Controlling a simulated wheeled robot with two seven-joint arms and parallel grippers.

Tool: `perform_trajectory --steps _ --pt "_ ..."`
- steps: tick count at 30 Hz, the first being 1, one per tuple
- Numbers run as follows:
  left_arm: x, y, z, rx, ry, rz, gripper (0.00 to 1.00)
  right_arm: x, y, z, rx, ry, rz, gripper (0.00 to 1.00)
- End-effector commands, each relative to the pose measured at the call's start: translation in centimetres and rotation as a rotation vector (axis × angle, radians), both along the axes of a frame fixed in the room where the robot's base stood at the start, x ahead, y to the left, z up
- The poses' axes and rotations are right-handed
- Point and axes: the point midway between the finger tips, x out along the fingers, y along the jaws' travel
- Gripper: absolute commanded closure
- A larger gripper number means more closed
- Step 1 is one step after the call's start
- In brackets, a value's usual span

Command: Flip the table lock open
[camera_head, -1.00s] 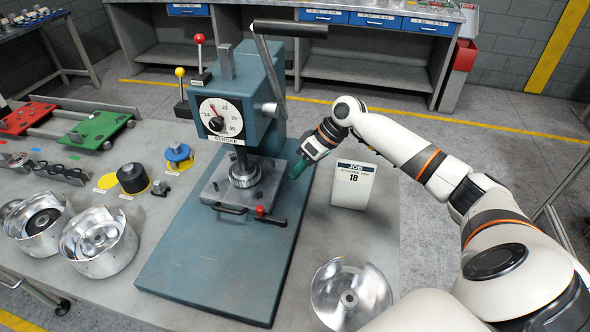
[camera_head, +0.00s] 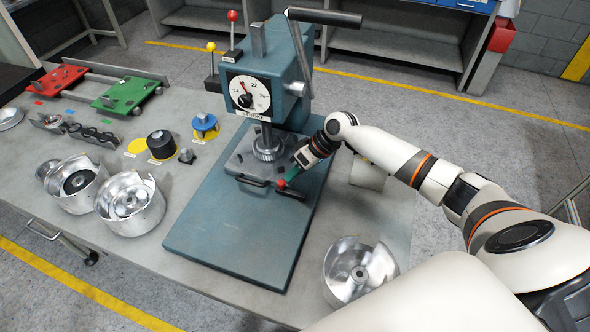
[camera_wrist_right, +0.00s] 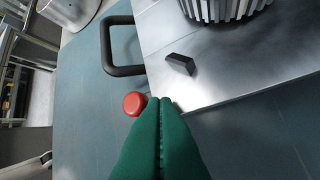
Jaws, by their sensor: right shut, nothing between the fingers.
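The press (camera_head: 262,85) is a blue-grey column on a wide base. Its steel table plate (camera_head: 240,160) has black handles at the front. The table lock shows as a red knob (camera_head: 281,184) at the plate's front right edge. In the right wrist view the red knob (camera_wrist_right: 134,103) is just left of my fingertips; I cannot tell whether they touch it. My right gripper (camera_head: 289,178), with green fingers, is shut and empty; its tips (camera_wrist_right: 160,102) lie together. The lock's lever is mostly hidden. My left gripper is not in view.
A black handle loop (camera_wrist_right: 122,45) and a small black block (camera_wrist_right: 180,64) lie near the fingers. A silver housing (camera_head: 360,270) sits at the front right. The press base's front (camera_head: 225,250) is clear.

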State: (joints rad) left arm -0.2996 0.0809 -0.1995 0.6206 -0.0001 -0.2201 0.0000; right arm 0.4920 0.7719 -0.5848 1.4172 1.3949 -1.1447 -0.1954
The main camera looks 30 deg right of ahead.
Motion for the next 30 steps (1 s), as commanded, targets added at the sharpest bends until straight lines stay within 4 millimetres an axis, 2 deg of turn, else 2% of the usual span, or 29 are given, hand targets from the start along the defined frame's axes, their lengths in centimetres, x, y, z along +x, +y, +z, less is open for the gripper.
perform_trajectory --steps 30 --pt "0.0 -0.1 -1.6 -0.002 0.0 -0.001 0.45 -0.1 0.4 0.0 0.001 -0.001 0.16 1.0"
